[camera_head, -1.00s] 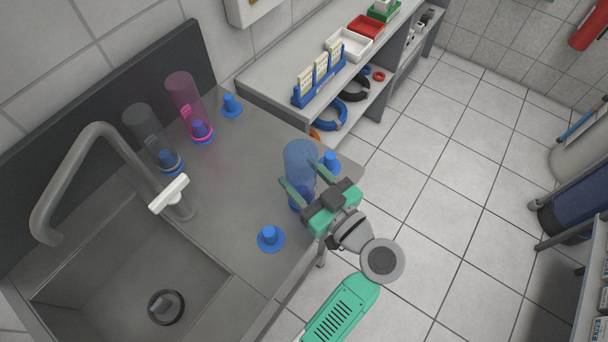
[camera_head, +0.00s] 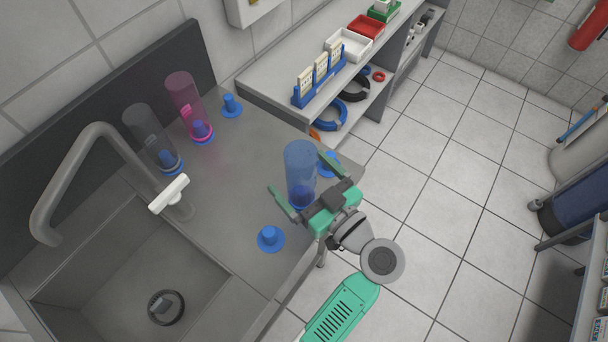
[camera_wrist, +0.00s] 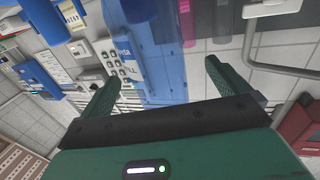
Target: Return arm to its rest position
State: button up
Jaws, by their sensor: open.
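My gripper (camera_head: 302,186) is open, with its two green fingers spread wide on either side of a translucent blue cylinder (camera_head: 300,165). The cylinder stands upright on the counter near its right edge, and the fingers look clear of it. In the wrist view, the fingers of my gripper (camera_wrist: 160,85) are apart and the blue cylinder (camera_wrist: 165,60) shows between and beyond them.
The grey counter (camera_head: 222,205) also holds a pink cylinder (camera_head: 184,97), a clear cylinder (camera_head: 149,132) and several blue pegs, one of them (camera_head: 270,237) left of my gripper. A tall faucet (camera_head: 100,135) rises over the sink (camera_head: 100,275). Open tiled floor (camera_head: 430,200) lies right.

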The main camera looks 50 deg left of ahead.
jog(key=d+b, duration=0.2)
jog(key=d, duration=0.8)
dwell(0.4)
jog(key=shift+w, duration=0.1)
dwell(0.3)
